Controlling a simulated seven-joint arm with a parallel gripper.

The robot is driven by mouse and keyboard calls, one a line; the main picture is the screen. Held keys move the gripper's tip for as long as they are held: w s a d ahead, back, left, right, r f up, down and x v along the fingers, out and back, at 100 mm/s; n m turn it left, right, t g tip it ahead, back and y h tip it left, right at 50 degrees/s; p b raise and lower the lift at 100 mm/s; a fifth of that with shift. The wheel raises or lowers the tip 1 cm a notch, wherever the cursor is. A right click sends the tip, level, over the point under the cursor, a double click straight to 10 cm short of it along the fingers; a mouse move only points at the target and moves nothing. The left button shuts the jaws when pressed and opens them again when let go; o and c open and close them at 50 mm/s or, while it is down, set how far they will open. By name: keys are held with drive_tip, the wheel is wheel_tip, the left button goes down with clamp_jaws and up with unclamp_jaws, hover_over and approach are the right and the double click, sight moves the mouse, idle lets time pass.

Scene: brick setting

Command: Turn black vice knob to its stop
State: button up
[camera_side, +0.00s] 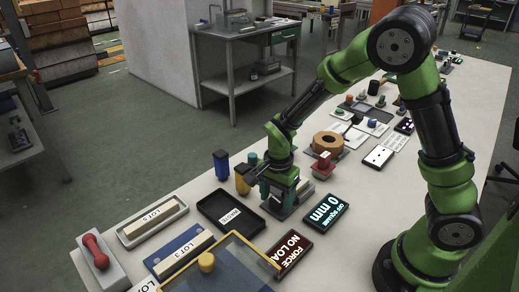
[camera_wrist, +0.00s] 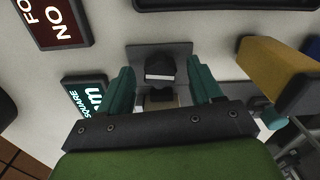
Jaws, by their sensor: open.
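My gripper (camera_wrist: 160,90) has two teal fingers, spread apart and pointing down. In the wrist view a small black block-like part (camera_wrist: 160,66), which looks like the black vice knob, shows between and beyond the fingertips. A visible gap lies between it and each finger. It sits over a grey base plate (camera_wrist: 180,50); the rest of the vice is partly hidden by my gripper. In the side view my gripper (camera_side: 280,187) is down over the plate (camera_side: 283,208), and the knob cannot be made out there.
A black tray (camera_side: 208,200) is to the left. A yellow block (camera_side: 242,180) and a blue block (camera_side: 221,165) stand near my gripper.

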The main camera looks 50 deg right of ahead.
drive_tip(key=c, duration=1.1)
drive_tip(key=shift+o, duration=0.2)
drive_tip(key=shift+n, duration=0.3)
drive_tip(key=n, duration=0.4)
drive_tip(key=shift+n, duration=0.3)
drive_tip(key=n, duration=1.3)
drive_tip(key=shift+n, duration=0.3)
